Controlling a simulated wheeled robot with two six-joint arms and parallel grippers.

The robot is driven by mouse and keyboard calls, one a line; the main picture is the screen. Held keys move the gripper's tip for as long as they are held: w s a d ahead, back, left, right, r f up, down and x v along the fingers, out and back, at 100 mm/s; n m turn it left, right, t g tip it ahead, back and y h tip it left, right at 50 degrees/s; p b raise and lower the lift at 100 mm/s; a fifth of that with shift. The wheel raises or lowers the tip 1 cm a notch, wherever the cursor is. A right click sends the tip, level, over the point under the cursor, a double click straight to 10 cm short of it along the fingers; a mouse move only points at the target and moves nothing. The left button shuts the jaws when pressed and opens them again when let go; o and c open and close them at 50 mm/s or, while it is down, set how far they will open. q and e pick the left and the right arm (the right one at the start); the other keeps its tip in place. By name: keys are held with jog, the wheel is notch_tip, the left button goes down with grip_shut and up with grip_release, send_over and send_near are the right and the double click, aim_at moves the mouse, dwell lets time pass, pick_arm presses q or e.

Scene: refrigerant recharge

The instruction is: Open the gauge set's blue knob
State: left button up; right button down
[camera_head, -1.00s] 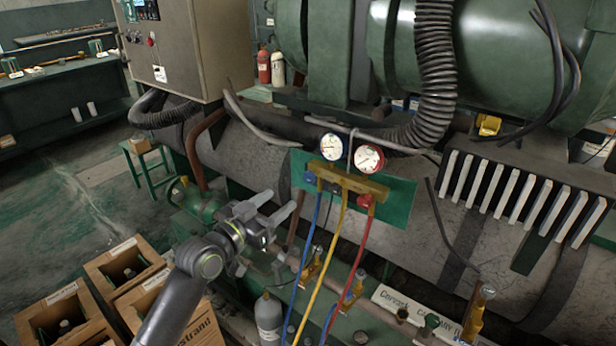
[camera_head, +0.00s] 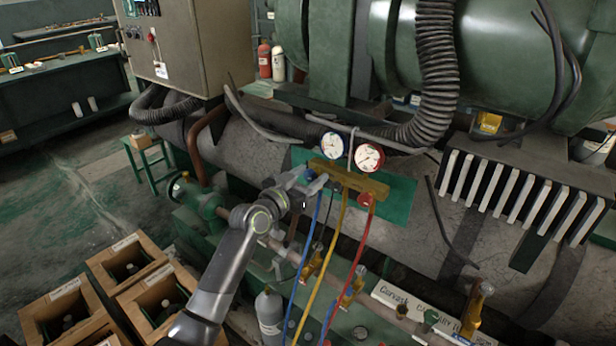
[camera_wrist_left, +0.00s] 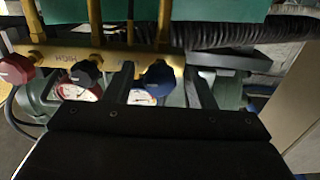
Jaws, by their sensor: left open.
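The brass gauge manifold (camera_head: 350,181) hangs on a green panel (camera_head: 402,196), with a white-faced blue gauge (camera_head: 332,146) and a red gauge (camera_head: 369,157) above it. The blue knob (camera_head: 309,174) is at its left end, partly covered by my left gripper (camera_head: 310,182). In the left wrist view the blue knob (camera_wrist_left: 158,82) sits between the two fingers of my open left gripper (camera_wrist_left: 162,76). I cannot tell whether a finger touches it. A red knob (camera_wrist_left: 16,70) and a black knob (camera_wrist_left: 85,73) are to its left there. My right gripper is not in view.
Blue (camera_head: 305,262), yellow (camera_head: 326,262) and red (camera_head: 358,255) hoses hang below the manifold. Wooden crates (camera_head: 68,312) sit at lower left. A ribbed black hose (camera_head: 437,75) runs above the gauges.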

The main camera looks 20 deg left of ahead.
pick_arm(q)
jog(key=c, duration=1)
jog(key=shift+o, duration=0.2)
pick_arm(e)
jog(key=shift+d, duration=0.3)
pick_arm(q)
jog(key=shift+n, duration=0.3)
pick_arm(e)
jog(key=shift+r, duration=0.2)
pick_arm(q)
jog(key=n+p, duration=0.2)
jog(key=n, duration=0.2)
jog(key=shift+r+n, duration=0.1)
jog(key=shift+n, duration=0.3)
jog(key=n+p, duration=0.2)
jog(key=n, duration=0.3)
jog(key=shift+p, duration=0.4)
jog(key=n+p, duration=0.2)
jog(key=n, duration=0.3)
jog(key=shift+n, duration=0.4)
jog(key=shift+n+p, duration=0.75)
jog(key=shift+n, duration=1.15)
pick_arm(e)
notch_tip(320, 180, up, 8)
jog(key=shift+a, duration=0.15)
